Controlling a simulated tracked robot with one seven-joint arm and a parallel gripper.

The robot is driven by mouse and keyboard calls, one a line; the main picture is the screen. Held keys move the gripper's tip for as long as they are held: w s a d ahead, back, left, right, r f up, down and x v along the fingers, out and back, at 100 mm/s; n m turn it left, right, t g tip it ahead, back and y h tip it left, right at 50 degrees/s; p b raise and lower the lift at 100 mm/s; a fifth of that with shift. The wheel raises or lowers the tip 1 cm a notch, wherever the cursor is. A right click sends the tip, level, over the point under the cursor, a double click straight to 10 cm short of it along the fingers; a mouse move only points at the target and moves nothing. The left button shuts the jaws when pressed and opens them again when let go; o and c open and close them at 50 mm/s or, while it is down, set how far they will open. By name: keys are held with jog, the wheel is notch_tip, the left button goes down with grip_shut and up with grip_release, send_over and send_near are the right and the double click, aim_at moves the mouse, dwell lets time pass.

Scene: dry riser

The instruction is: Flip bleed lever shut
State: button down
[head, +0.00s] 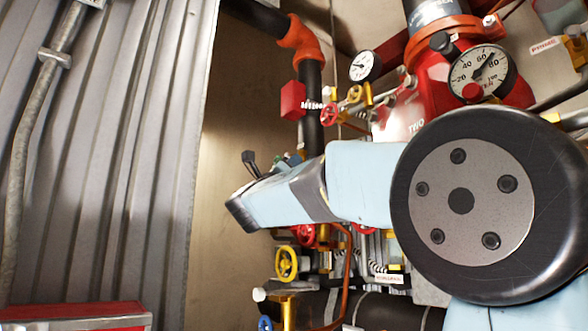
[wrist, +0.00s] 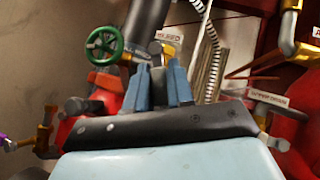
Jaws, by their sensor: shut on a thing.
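In the wrist view my gripper (wrist: 158,68) has its two blue-grey fingers raised close together around a small dark grey piece, which I take to be the bleed lever (wrist: 155,48). Only its top end shows; the fingers hide the rest, so its angle is hard to tell. A white tag (wrist: 170,37) just behind it reads something like "BLEED", partly blurred. In the head view my arm (head: 290,190) reaches left into the pipework. It hides the fingertips and the lever there.
A green handwheel (wrist: 104,46) stands close left of the fingers. A brass valve with a purple end (wrist: 30,140) is further left. In the head view, red handwheels (head: 329,114), a yellow handwheel (head: 287,264) and gauges (head: 482,71) crowd the riser. A corrugated wall (head: 110,150) stands left.

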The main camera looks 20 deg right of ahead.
jog(key=n+y, duration=0.1)
jog(key=n, duration=0.1)
jog(key=n+t+y, duration=0.1)
jog(key=n+y, duration=0.1)
jog(key=s+n+t+y, duration=0.1)
jog(key=n+y, duration=0.1)
jog(key=shift+r, duration=0.3)
jog(key=n+y, duration=0.2)
jog(key=n, duration=0.1)
jog(key=n+y, duration=0.1)
jog(key=shift+s+r+n, duration=0.2)
jog(key=shift+r+n, duration=0.1)
jog(key=shift+s+r+n+g+y, duration=0.1)
jog(key=shift+r+n+g+y, duration=0.15)
jog(key=shift+n+y, duration=0.55)
jog(key=shift+r+n+g+y, duration=0.25)
jog(key=shift+n+y, duration=0.45)
jog(key=shift+n, duration=0.1)
jog(key=shift+r+n+g+y, duration=0.3)
jog(key=shift+n+g+y, duration=0.25)
jog(key=shift+n, duration=0.45)
jog(key=shift+g, duration=0.35)
